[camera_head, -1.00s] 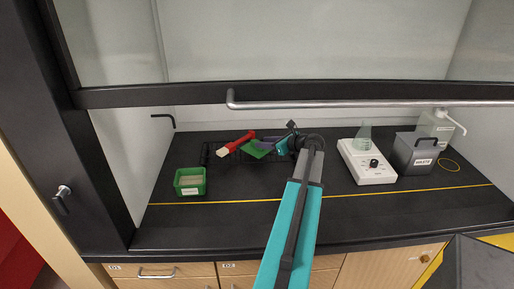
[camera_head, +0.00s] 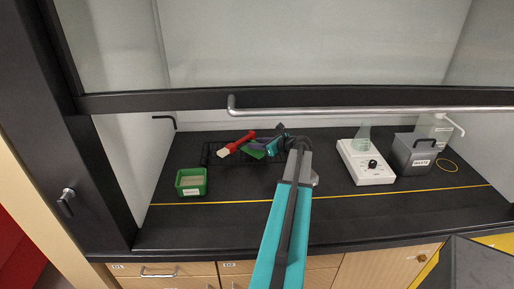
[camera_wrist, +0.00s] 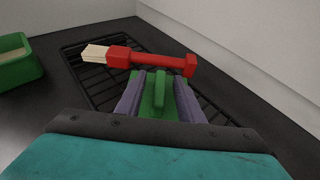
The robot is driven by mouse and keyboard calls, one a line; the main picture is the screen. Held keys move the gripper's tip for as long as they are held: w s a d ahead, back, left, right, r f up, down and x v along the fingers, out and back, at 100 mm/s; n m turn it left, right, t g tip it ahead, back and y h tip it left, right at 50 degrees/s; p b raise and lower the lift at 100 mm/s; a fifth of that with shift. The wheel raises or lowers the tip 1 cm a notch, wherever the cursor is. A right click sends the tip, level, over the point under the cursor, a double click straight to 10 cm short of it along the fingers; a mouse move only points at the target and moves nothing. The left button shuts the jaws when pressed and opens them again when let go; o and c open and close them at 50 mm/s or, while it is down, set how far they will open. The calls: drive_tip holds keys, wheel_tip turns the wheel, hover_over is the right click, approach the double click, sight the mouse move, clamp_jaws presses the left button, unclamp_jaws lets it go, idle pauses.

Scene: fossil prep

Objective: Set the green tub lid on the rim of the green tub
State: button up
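The green tub lid (camera_wrist: 159,93) lies on the black wire rack, its upright green handle between my fingers in the wrist view. It also shows in the head view (camera_head: 252,153), partly covered. My gripper (camera_wrist: 160,84) is open, with one purple finger on each side of the handle and gaps showing between. In the head view, my gripper (camera_head: 257,147) is over the lid. The green tub (camera_head: 191,190) stands upright on the black bench, left of the rack, with pale material inside. It also shows at the left of the wrist view (camera_wrist: 20,73).
A red-handled brush (camera_wrist: 150,62) lies on the rack (camera_wrist: 75,58) just beyond the lid. A white stirrer plate (camera_head: 366,168) with a flask (camera_head: 363,140) and a grey waste box (camera_head: 413,155) stand at right. The bench between rack and tub is clear. The sash bar hangs above.

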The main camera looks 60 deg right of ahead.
idle(0.5)
clamp_jaws()
drive_tip(key=shift+r, duration=0.1)
drive_tip(key=shift+r+b, duration=0.85)
drive_tip(key=shift+r, duration=0.85)
drive_tip(key=s+a+r+b, duration=0.1)
drive_tip(key=s+a+b, duration=0.2)
drive_tip(key=s+a, duration=0.7)
drive_tip(key=shift+a+r+b, duration=0.2)
drive_tip(key=shift+a+b, duration=0.15)
drive_tip(key=shift+a, duration=0.9)
